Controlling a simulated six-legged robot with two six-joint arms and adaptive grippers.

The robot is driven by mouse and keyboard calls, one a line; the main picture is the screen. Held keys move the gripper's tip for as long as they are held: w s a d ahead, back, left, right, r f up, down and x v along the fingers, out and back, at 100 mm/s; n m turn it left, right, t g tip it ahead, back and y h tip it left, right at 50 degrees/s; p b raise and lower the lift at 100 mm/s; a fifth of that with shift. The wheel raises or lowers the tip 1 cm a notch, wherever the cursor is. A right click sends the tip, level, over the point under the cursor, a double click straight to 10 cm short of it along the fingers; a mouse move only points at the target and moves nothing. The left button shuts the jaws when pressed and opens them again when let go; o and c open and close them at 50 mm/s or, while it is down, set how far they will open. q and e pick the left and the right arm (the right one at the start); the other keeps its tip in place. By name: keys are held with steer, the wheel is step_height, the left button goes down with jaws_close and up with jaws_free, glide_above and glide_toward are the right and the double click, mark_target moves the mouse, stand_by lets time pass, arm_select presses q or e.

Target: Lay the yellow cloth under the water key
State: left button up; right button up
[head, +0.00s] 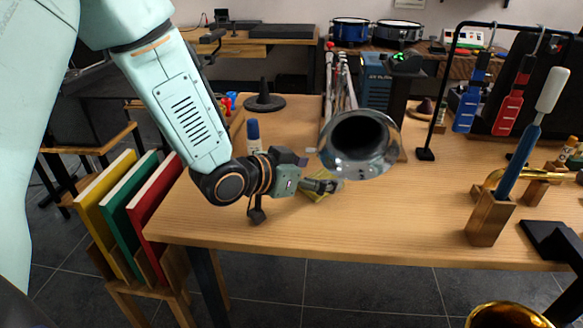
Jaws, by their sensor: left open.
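The yellow cloth (317,198) lies on the wooden table, mostly hidden behind my left gripper and below the silver bell. A silver brass instrument (385,165) has its bell facing me, and its long tubes run back over the table. I cannot make out the water key. My left gripper (328,186) is open, low over the table at the cloth, just left of and below the bell. Whether its fingers touch the cloth is unclear. My right gripper is out of view.
The front middle of the table (385,230) is clear.

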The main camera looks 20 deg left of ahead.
arm_select(q)
steer(key=v, duration=0.2)
steer(key=p+v, duration=0.1)
steer(key=v, duration=0.2)
steer(key=shift+w+r, duration=0.15)
steer(key=shift+r, duration=0.25)
steer(key=shift+p+v, duration=0.8)
steer(key=shift+v, duration=0.1)
steer(key=shift+p+v, duration=0.55)
steer(key=shift+v, duration=0.6)
steer(key=shift+s+a+r+p, duration=0.25)
steer(key=shift+s+a+p, duration=0.2)
steer(key=shift+p, duration=0.35)
steer(key=shift+p+v, duration=0.7)
steer(key=shift+v, duration=0.05)
steer(key=shift+s+d+f, duration=0.1)
steer(key=shift+s+d, duration=0.05)
steer(key=shift+c, duration=0.2)
